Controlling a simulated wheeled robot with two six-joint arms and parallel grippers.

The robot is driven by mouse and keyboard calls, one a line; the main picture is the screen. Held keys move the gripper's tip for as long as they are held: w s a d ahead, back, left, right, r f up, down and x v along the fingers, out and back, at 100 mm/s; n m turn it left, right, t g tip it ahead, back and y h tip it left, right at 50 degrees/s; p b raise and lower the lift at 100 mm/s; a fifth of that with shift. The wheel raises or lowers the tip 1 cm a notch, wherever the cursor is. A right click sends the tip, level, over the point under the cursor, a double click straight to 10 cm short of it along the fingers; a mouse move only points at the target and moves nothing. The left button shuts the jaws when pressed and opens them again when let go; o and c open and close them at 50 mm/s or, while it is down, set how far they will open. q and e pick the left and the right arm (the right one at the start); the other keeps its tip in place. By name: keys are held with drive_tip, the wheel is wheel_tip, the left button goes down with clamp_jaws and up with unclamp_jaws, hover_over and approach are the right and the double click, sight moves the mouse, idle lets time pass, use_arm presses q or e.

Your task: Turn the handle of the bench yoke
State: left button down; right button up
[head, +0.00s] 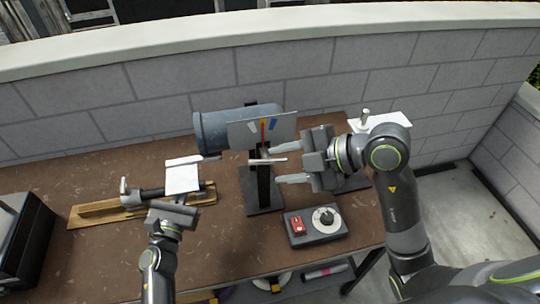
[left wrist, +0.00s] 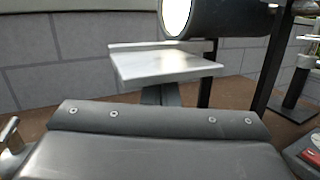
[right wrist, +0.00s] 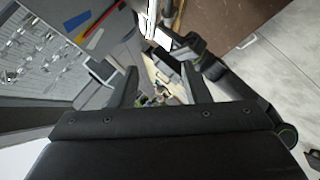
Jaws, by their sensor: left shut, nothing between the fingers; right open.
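The bench yoke's blue-grey cylinder (head: 222,128) stands behind a grey panel (head: 245,134) with coloured marks, on a black post. A pale bar that looks like the handle (head: 268,161) sticks out below the panel. My right gripper (head: 275,164) is open and points left, its fingers above and below the bar's right end in the head view. Contact cannot be told. In the right wrist view the panel (right wrist: 92,30) lies at upper left, beyond the fingers. My left gripper (head: 175,211) is shut and empty by a white plate (head: 182,177), which hides its fingertips.
A control box (head: 316,224) with a red switch and a dial lies on the brown bench (head: 225,238), front right. A wooden board (head: 95,213) with a clamp lies left, and a black box (head: 22,235) at far left. A grey block wall (head: 180,85) closes the back.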

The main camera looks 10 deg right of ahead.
drive_tip(key=f+n+y, duration=0.1)
drive_tip(key=n, duration=0.1)
drive_tip(key=n+t+y, duration=0.2)
drive_tip(key=t, duration=0.5)
approach(277, 162)
drive_tip(key=x, duration=1.2)
drive_tip(key=shift+w+a+f, duration=0.1)
drive_tip(key=shift+w+a, duration=0.15)
drive_tip(key=shift+a, duration=0.05)
drive_tip(key=shift+c, duration=0.4)
